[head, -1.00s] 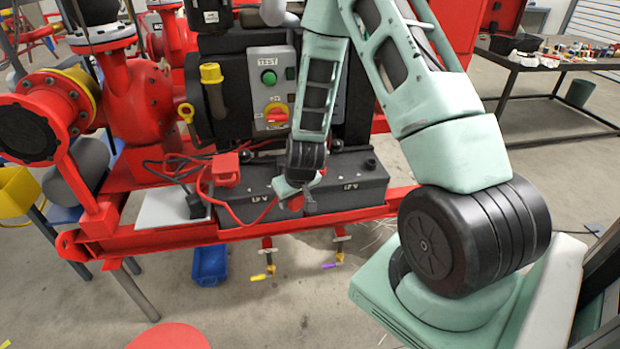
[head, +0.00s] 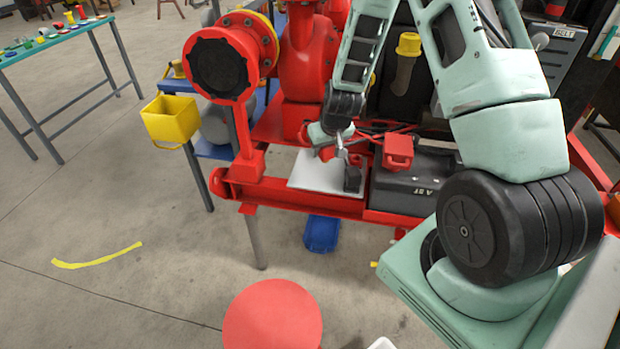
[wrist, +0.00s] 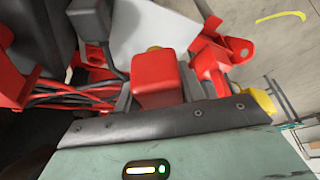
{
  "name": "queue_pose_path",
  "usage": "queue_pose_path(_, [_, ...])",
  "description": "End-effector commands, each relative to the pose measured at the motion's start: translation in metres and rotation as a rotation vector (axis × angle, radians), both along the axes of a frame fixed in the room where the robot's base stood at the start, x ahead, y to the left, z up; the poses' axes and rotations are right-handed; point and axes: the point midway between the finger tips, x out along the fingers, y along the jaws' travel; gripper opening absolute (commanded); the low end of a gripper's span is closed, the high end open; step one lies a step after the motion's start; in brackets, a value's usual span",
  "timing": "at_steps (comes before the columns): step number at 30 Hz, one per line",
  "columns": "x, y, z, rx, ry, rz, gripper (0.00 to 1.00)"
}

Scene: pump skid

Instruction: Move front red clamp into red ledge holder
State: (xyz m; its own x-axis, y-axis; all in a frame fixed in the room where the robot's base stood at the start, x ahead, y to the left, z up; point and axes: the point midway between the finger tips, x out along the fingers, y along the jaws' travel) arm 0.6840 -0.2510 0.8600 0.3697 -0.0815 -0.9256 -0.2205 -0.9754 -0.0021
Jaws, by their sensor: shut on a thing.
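My gripper (head: 342,146) is shut on a red clamp (head: 327,153), held above the white plate on the skid's red frame. In the wrist view the held clamp (wrist: 155,80) is a red block just beyond the gripper's palm. A second red clamp (head: 398,151) sits on the black battery (head: 412,190), to the right of my gripper, with a red cable beside it. I cannot clearly make out a red ledge holder. A black upright piece (head: 352,178) stands by the white plate (head: 315,172), just below my gripper.
The red frame rail (head: 300,200) runs along the skid front. A red pump flange (head: 222,68) rises at left, with a yellow bin (head: 170,119) beside it. A blue bin (head: 322,233) and a red round top (head: 272,318) are below.

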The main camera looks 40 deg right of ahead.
Motion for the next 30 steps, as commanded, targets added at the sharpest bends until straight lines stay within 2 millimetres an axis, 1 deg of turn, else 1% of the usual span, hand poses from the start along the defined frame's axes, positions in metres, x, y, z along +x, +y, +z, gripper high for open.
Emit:
queue_pose_path(1, [0.009, -0.027, 0.001, -0.005, -0.008, -0.039, 0.09])
queue_pose_path(2, [0.013, -0.041, 0.003, -0.006, -0.008, -0.059, 0.09])
queue_pose_path(3, [0.017, -0.060, 0.005, -0.005, -0.007, -0.086, 0.09])
queue_pose_path(5, [0.021, -0.088, 0.004, -0.005, -0.006, -0.126, 0.09])
queue_pose_path(6, [0.022, -0.106, 0.002, -0.006, -0.006, -0.151, 0.09])
queue_pose_path(9, [0.023, -0.140, -0.009, -0.004, -0.004, -0.198, 0.09])
queue_pose_path(12, [0.021, -0.161, -0.018, -0.004, -0.004, -0.225, 0.09])
queue_pose_path(15, [0.020, -0.172, -0.023, -0.004, -0.004, -0.241, 0.09])
queue_pose_path(18, [0.020, -0.178, -0.025, -0.004, -0.004, -0.249, 0.09])
queue_pose_path(23, [0.019, -0.179, -0.029, -0.004, -0.003, -0.251, 0.09])
queue_pose_path(30, [0.019, -0.179, -0.046, -0.003, -0.003, -0.250, 0.09])
